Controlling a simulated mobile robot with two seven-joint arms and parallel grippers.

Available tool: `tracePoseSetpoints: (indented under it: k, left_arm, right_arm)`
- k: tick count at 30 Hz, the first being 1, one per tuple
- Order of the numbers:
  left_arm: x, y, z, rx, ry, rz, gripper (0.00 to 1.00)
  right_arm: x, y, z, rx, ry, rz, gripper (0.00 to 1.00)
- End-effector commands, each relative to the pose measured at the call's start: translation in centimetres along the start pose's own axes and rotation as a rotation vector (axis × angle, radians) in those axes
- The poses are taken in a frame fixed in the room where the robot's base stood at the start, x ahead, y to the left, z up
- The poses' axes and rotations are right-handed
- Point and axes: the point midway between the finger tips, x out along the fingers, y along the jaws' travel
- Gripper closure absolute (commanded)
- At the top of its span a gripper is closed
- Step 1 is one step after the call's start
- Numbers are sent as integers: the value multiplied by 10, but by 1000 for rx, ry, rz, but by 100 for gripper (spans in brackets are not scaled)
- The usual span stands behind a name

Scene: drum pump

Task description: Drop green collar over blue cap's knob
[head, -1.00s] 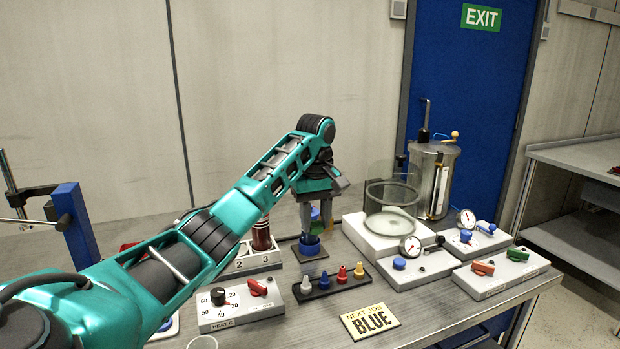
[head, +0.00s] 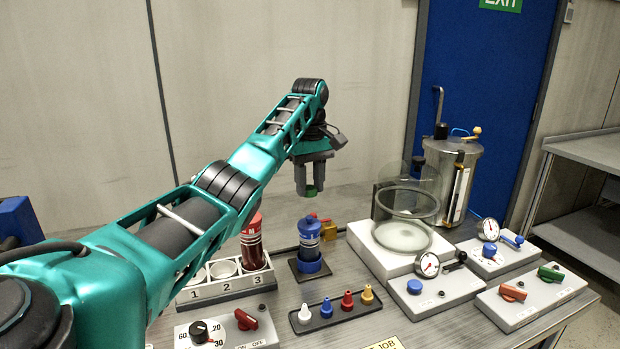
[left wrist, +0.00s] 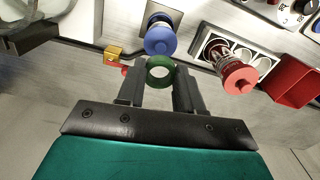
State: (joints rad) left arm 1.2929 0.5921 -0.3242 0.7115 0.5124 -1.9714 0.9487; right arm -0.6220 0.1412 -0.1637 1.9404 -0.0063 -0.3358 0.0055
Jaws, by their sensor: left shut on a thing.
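My left gripper (head: 310,185) is shut on the green collar (head: 311,191), a short open ring. The collar also shows between the fingertips in the left wrist view (left wrist: 160,84). The blue cap (head: 309,224) with its knob tops a dark bottle standing upright in a square stand (head: 309,276). In the head view the collar hangs above the cap with a gap between them. In the left wrist view the blue cap (left wrist: 160,40) is just beyond the ring, off its centre. My right gripper is in neither view.
A red-capped bottle (head: 252,237) stands in a numbered rack (head: 228,288) to the left. A glass jar (head: 405,212) on a white base is to the right. A small brass block (head: 329,232) is beside the blue-capped bottle. Small coloured nozzles (head: 347,300) line a black tray in front.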

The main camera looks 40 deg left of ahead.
Motion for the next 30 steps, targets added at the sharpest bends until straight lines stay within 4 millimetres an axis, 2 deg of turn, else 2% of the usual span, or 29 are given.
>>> tracePoseSetpoints:
  k: [18, 30]
  left_arm:
    - [44, 0, 0, 0, -1, -1, 92]
    - [51, 0, 0, 0, 0, -1, 92]
  right_arm:
    - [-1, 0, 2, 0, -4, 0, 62]
    - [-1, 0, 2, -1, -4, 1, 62]
